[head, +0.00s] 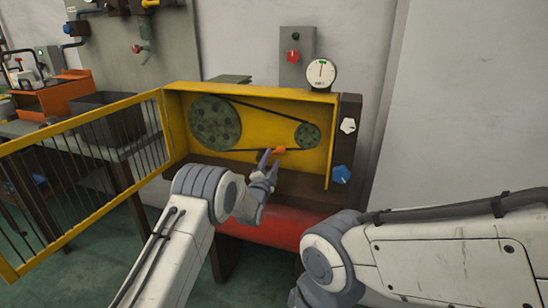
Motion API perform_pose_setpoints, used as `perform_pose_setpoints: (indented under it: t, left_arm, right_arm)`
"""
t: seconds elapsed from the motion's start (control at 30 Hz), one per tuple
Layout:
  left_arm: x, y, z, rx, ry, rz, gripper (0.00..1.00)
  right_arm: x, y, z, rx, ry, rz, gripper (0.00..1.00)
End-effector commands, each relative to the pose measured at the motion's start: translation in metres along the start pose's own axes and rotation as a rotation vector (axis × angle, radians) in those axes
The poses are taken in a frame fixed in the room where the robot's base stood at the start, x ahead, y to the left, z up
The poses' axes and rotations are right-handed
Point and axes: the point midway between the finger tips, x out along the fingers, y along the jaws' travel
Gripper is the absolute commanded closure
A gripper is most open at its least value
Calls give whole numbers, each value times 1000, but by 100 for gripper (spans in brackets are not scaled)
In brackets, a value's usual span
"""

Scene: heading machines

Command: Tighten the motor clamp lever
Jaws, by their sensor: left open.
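A small orange handle (279,150), which looks like the clamp lever, sits at the lower edge inside the yellow belt housing (255,91). My left gripper (269,161) is open just in front of and slightly left of the handle. Its fingers point up toward it, and I cannot tell whether they touch it. The lever's exact angle is too small to tell. Inside the housing, a black belt (262,111) runs around a large green pulley (214,123) and a small pulley (307,135). My right arm shows at the lower right, but its gripper is out of view.
The yellow barred guard door (84,173) stands swung open to the left. A dial gauge (320,73) sits on top of the housing. A white knob (348,125) and a blue knob (341,174) are on its right side. A red cylinder (270,227) lies below.

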Motion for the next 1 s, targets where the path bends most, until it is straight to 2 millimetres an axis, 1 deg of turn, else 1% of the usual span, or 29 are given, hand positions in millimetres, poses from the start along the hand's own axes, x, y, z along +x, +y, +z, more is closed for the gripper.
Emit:
perform_pose_setpoints:
  t: [0.03, 0.1, 0.23, 0.4, 0.6, 0.63, 0.67, 0.7, 0.73, 0.77, 1.0]
  left_arm:
    - [7, 1, 0, 0, 1, -2, 49]
    - [14, 1, 0, -1, 1, -1, 49]
    - [22, 1, 0, -1, 0, 0, 49]
    - [26, 0, 0, -1, 0, 1, 49]
    - [26, 0, 0, -1, 0, 1, 49]
    - [26, 0, 0, -1, 0, 1, 56]
    - [26, 0, 0, -1, 0, 1, 68]
    - [26, 0, 0, -1, 0, 1, 83]
    - [26, 0, 0, -1, -1, 1, 94]
    - [26, 0, 0, -1, -1, 1, 100]
    - [26, 0, 0, -1, -1, 2, 100]
  right_arm:
    - [1, 0, 0, 0, 0, 0, 3]
    - [2, 0, 0, 0, 0, 0, 3]
    - [2, 0, 0, 0, 0, 0, 3]
    - [2, 0, 0, 0, 0, 0, 3]
    - [2, 0, 0, 0, 0, 0, 3]
    - [2, 0, 0, 0, 0, 0, 3]
    - [2, 0, 0, 0, 0, 0, 3]
    - [2, 0, 0, 0, 0, 0, 3]
    - [2, 0, 0, 0, 0, 0, 3]
    - [2, 0, 0, 0, 0, 0, 3]
    - [2, 0, 0, 0, 0, 0, 3]
